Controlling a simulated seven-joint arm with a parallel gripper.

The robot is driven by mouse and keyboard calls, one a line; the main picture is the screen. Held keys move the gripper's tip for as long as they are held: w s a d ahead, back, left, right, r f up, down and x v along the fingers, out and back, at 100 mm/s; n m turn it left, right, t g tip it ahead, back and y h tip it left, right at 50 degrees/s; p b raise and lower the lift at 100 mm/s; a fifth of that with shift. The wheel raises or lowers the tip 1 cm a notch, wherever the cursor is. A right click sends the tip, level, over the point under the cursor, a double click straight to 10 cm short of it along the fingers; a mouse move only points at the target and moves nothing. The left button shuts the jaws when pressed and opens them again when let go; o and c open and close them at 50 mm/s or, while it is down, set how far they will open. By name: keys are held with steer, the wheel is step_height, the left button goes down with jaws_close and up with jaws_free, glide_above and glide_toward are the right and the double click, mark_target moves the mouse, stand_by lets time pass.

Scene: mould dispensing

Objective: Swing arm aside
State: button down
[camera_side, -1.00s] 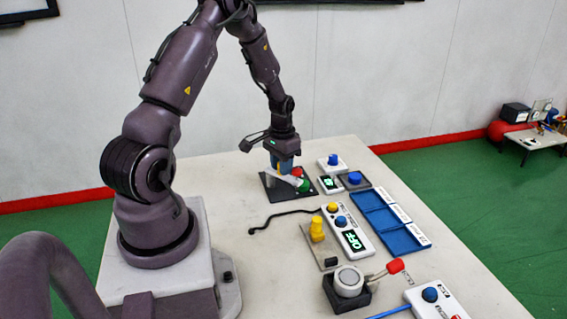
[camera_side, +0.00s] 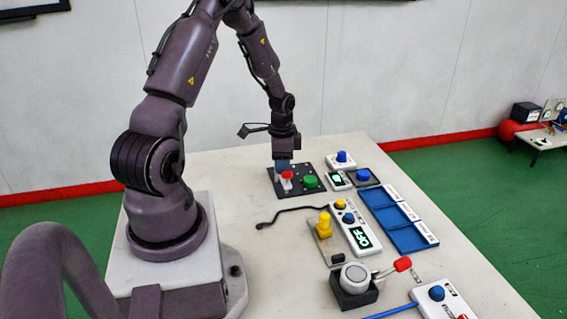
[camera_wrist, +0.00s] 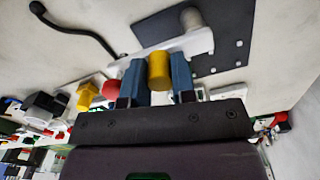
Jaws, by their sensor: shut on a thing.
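A black plate (camera_side: 275,189) lies on the table under my gripper (camera_side: 281,166). A white swing arm (camera_wrist: 182,47) lies over this plate in the wrist view, with a grey round post (camera_wrist: 192,18) at one end. My gripper's blue fingers (camera_wrist: 159,78) are shut on its yellow handle (camera_wrist: 159,64). In the side view the fingers hide the handle, and a red part (camera_side: 287,175) shows just beside them. A green button (camera_side: 310,181) on the plate is uncovered, to the right of the red part.
A black cable (camera_side: 290,212) lies in front of the plate. The table's left part is clear.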

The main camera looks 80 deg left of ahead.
steer(key=shift+r, duration=0.1)
stand_by(0.3)
steer(key=c, duration=1.2)
jaws_free()
step_height(320, 180, up, 13)
